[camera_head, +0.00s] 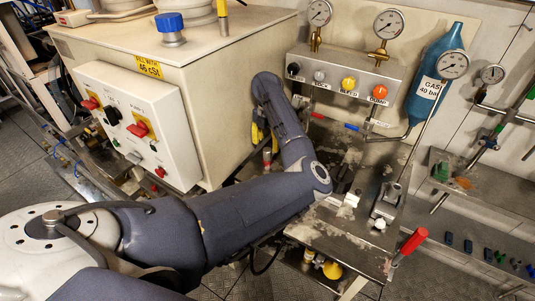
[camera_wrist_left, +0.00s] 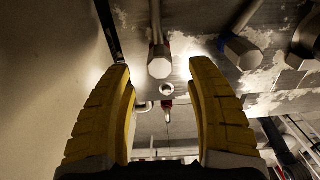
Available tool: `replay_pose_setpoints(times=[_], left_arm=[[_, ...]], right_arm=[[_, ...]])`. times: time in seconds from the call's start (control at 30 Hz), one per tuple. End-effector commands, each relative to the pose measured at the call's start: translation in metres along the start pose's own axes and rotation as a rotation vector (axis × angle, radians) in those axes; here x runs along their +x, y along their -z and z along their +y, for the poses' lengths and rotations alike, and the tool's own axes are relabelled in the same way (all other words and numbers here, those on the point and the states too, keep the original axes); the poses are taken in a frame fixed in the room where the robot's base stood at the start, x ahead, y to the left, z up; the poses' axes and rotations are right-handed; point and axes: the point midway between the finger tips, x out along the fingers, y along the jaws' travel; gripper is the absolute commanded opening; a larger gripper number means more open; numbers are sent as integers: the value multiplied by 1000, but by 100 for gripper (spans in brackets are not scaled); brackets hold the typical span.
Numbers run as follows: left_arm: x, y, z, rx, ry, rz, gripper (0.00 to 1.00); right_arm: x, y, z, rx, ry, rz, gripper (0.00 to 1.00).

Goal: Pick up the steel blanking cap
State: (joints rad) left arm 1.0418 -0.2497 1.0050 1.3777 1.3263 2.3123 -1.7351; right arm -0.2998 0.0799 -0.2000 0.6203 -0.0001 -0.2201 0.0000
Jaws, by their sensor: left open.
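My left gripper (camera_head: 263,138) hangs beside the cream cabinet in the head view, mostly behind my own forearm. In the left wrist view its two yellow fingers (camera_wrist_left: 163,75) are spread apart with nothing held between them. A pale hexagonal steel end (camera_wrist_left: 160,67) on a pipe shows beyond the gap between the fingertips; it looks like the blanking cap, but I cannot be sure. A second hexagonal steel end (camera_wrist_left: 240,51) lies to the right of the right finger. I cannot make out the cap in the head view. My right gripper is not in view.
The cream cabinet (camera_head: 230,70) with its white switch box (camera_head: 143,125) stands close left of the gripper. A valve panel (camera_head: 345,75), gauges and a blue gas bottle (camera_head: 435,70) are behind. A red-handled lever (camera_head: 411,243) stands up from the stained metal bench (camera_head: 345,240).

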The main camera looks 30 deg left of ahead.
Motion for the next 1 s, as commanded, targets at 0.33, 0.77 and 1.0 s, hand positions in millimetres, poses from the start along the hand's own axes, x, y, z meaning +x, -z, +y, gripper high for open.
replay_pose_setpoints(times=[0.33, 0.77, 1.0], left_arm=[[41, 2, 0, 1, -1, 3, 56], [46, 1, 0, 0, 0, 0, 52], [46, 1, 0, 0, 0, 0, 24]], right_arm=[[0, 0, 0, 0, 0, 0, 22], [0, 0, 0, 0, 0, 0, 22], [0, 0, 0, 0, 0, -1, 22]])
